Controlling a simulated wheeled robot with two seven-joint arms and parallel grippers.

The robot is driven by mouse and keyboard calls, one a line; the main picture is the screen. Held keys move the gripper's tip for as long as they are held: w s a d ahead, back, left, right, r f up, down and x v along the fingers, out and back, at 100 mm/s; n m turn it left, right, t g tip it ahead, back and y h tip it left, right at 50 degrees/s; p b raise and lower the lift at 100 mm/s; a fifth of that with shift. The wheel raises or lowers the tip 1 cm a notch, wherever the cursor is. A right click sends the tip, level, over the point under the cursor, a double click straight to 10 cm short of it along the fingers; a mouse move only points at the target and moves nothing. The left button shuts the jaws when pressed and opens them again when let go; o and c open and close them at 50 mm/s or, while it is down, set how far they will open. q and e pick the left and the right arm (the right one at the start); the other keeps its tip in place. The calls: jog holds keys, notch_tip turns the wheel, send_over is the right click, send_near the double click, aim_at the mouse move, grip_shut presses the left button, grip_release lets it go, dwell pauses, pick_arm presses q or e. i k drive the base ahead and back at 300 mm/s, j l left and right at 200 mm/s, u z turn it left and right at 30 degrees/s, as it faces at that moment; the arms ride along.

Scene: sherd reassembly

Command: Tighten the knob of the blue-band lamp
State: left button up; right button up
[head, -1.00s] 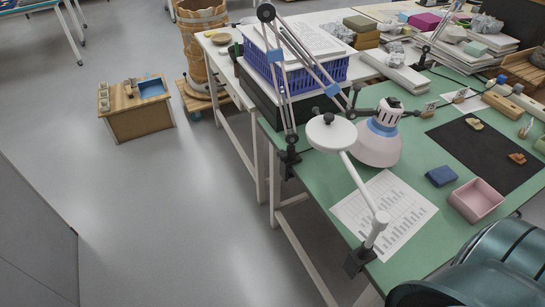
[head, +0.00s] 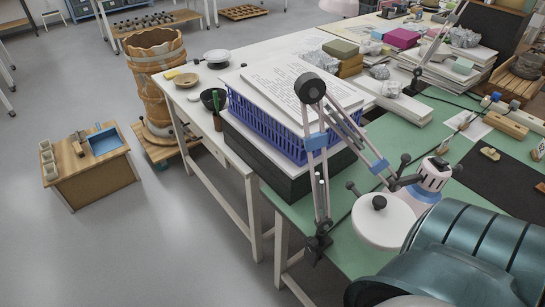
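The blue-band lamp stands at the edge of the green table. Its grey arm (head: 317,165) carries blue bands and rises from a dark clamp (head: 318,241). A large dark round knob (head: 311,88) sits at its elbow. Its pale head with a blue band (head: 431,182) hangs at the right, partly hidden. A white disc (head: 379,224) with a small dark knob (head: 379,202) stands in front of the head. A teal segment of my arm covers the lower right corner. Neither gripper shows, and I cannot tell how tight any knob is.
A blue basket (head: 270,125) with papers sits on a black box (head: 265,165) behind the lamp arm. Stacked papers and boxes crowd the back right. The floor (head: 150,255) in front is clear.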

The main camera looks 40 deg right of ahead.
aim_at(311, 243)
jog(key=i, duration=3.3)
jog(key=z, duration=4.85)
